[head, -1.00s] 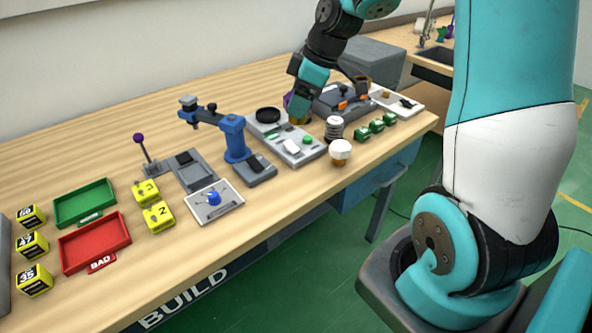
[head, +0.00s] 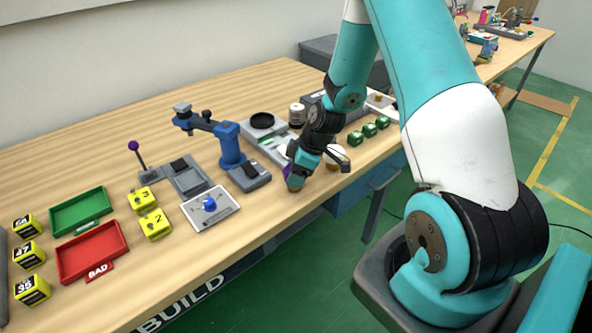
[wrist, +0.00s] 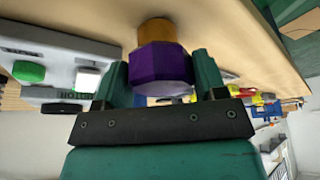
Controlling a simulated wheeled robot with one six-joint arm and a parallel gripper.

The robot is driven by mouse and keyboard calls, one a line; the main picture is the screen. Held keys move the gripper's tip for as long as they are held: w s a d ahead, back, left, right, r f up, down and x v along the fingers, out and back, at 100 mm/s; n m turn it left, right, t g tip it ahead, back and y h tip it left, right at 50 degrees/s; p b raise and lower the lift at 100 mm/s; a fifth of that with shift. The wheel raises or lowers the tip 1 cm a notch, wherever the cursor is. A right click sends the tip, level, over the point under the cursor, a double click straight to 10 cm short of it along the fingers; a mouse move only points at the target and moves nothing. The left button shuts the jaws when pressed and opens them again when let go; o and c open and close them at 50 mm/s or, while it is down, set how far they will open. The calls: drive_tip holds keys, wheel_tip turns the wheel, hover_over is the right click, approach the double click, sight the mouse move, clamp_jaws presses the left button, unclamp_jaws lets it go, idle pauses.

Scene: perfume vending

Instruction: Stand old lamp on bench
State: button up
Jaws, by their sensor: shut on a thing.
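The old lamp, purple with an orange base, shows in the head view (head: 288,172) low over the bench near its front edge. My gripper (head: 299,172) is shut on it from above. In the wrist view the purple faceted lamp body (wrist: 160,66) sits between my fingers (wrist: 163,80), its orange base (wrist: 156,32) pointing away toward the wooden bench (wrist: 225,25). The base is at or just above the bench top (head: 265,205); I cannot tell whether it touches. The lamp looks roughly upright, partly hidden by my gripper.
A white lamp (head: 338,154) stands just right of my gripper, partly hidden. Green blocks (head: 369,130) are further right. A grey station (head: 275,145) lies behind, and a blue press (head: 232,150) to the left. Bench is clear left of the lamp, toward the front edge.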

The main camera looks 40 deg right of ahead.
drive_tip(key=shift+f, duration=0.2)
drive_tip(key=o, duration=0.9)
drive_tip(key=shift+o, duration=0.2)
drive_tip(key=shift+r, duration=0.15)
drive_tip(key=b+v, duration=0.2)
drive_tip(key=v, duration=0.9)
drive_tip(key=s+a+r, duration=0.3)
drive_tip(key=a+r, duration=0.4)
drive_tip(key=a, duration=0.4)
drive_tip(key=s+a+r+m+g, duration=0.1)
drive_tip(key=s+a+r, duration=0.2)
drive_tip(key=s+a, duration=0.4)
drive_tip(key=s+a+r+m+g+y, duration=0.1)
drive_tip(key=s+a+r+g, duration=0.1)
drive_tip(key=s+a+r, duration=0.2)
drive_tip(key=s+a, duration=0.3)
drive_tip(key=s, duration=0.2)
drive_tip(key=shift+s+a, duration=0.2)
